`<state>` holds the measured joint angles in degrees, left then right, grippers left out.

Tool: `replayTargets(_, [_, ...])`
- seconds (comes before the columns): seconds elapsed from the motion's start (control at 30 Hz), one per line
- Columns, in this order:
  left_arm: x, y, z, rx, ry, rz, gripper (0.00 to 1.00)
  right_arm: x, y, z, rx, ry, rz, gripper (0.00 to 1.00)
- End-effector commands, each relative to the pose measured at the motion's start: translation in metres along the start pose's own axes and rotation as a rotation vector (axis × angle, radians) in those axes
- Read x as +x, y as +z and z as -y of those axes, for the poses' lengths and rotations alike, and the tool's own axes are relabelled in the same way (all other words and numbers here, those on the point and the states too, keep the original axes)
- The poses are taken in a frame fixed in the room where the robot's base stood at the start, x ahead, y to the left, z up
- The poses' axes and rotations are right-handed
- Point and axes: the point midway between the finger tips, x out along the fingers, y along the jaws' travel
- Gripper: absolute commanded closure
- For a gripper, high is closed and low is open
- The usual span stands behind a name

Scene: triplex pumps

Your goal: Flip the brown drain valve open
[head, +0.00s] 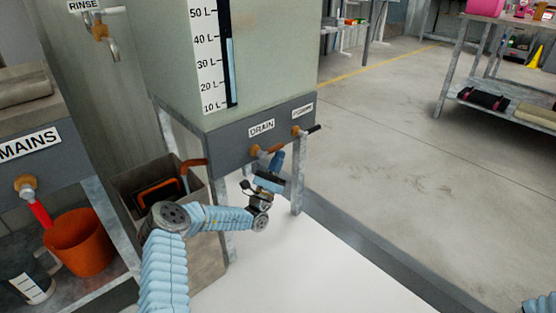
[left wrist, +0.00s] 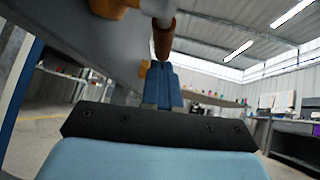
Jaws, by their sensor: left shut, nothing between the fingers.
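The brown drain valve (head: 257,151) sits under the DRAIN label on the grey front panel of the tank, with its brown handle sticking out to the right. In the left wrist view the brown handle (left wrist: 163,38) hangs down toward the fingertips. My left gripper (head: 278,158) is shut and empty, its blue fingers pointing up just beside the handle. In the left wrist view the shut fingers (left wrist: 161,75) end right below the handle's tip; I cannot tell whether they touch. My right gripper is not in view.
A second valve (head: 299,130) with a dark handle is just right of the drain valve. A grey bin (head: 204,246) stands below left under a brown pipe (head: 193,163). An orange bucket (head: 80,243) and the MAINS valve (head: 26,186) are at left. The floor at right is clear.

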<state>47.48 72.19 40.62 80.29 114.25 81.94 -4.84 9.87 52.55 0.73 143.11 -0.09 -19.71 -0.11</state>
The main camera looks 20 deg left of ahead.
Motion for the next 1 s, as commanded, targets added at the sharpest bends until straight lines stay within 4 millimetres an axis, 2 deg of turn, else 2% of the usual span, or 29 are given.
replayTargets(0.23, [0.002,0.002,0.0,0.001,-0.002,0.007,1.0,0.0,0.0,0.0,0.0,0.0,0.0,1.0])
replayTargets(0.37, [-0.006,-0.006,-0.001,0.0,-0.002,0.005,1.0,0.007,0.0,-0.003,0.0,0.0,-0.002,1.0])
replayTargets(0.53, [-0.034,-0.03,-0.005,-0.005,-0.002,0.0,1.0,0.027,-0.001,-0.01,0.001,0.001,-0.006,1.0])
replayTargets(0.63, [-0.047,-0.042,-0.003,-0.007,-0.002,-0.002,1.0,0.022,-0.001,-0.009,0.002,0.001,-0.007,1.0])
replayTargets(0.8, [-0.076,-0.068,-0.001,-0.006,-0.002,-0.002,1.0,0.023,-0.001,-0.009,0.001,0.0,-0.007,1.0])
replayTargets(1.0, [-0.097,-0.088,0.001,-0.004,-0.003,-0.001,1.0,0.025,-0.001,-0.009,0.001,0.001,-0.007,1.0])
